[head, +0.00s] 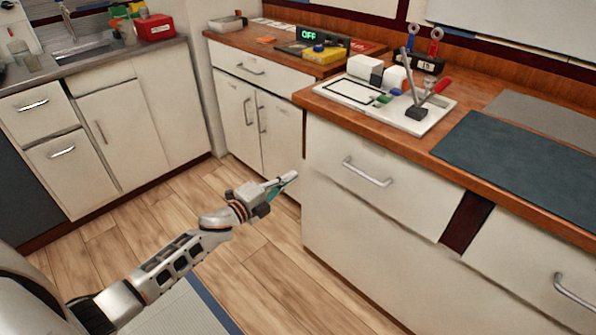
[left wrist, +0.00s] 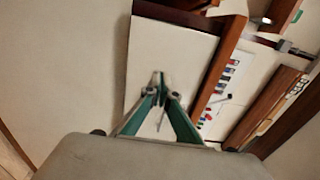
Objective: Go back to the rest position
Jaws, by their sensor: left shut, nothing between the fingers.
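My left gripper (head: 288,179) is stretched out over the wood floor, in front of the white cabinets and below the counter height. It is shut and empty. In the left wrist view its two green-sided fingers (left wrist: 160,80) meet at the tips, with a pale cabinet front behind them. My right gripper does not show in either view.
The wooden counter (head: 318,102) on the right holds a white tray (head: 434,117) with a red-handled lever (head: 430,96), and a dark mat (head: 520,160). A black display (head: 318,38) reads OFF. Drawer handles (head: 366,174) stick out nearby. The floor (head: 180,198) is open.

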